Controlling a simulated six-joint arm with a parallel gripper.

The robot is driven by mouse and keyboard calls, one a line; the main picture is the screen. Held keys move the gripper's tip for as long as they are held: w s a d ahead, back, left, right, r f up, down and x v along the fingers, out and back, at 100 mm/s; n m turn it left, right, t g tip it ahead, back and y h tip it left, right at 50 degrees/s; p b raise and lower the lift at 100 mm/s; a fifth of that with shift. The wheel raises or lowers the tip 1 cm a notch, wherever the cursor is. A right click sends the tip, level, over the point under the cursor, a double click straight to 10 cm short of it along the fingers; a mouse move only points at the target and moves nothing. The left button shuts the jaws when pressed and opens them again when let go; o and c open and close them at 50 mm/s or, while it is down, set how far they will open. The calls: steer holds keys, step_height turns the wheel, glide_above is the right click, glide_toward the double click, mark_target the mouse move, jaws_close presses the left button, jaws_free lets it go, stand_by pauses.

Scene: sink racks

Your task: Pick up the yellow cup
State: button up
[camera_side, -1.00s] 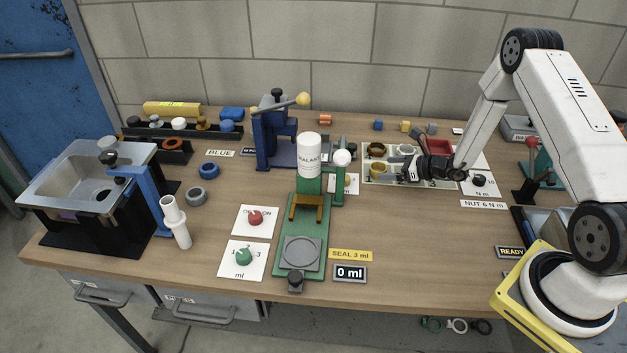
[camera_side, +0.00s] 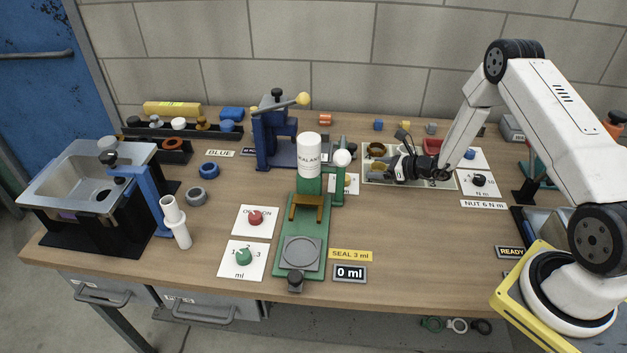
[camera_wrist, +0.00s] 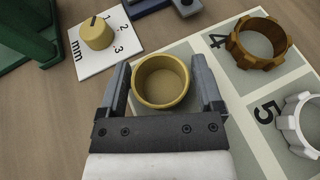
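The yellow cup (camera_wrist: 162,84) is a round, open-topped ring-like cup. In the wrist view it stands upright between the two fingers of my gripper (camera_wrist: 163,78). The fingers are spread, one on each side of the cup, with little gap; I cannot tell whether either touches it. In the side view my gripper (camera_side: 392,168) is low over the pale numbered mat (camera_side: 440,184), and it largely hides the cup there.
A brown notched ring (camera_wrist: 258,42) and a white notched ring (camera_wrist: 301,124) sit on the mat's numbered squares. A yellow knob (camera_wrist: 97,33) on a card marked mm is at the upper left. The green sealant stand (camera_side: 302,235) is left of my gripper in the side view.

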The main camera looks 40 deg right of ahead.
steer(key=c, duration=0.9)
steer(key=shift+r, duration=0.1)
steer(key=shift+r, duration=1.1)
steer(key=s+a+r, duration=0.3)
steer(key=s+r, duration=0.7)
steer(key=s, duration=0.3)
steer(key=shift+s+a+r, duration=0.25)
steer(key=shift+s+r, duration=0.05)
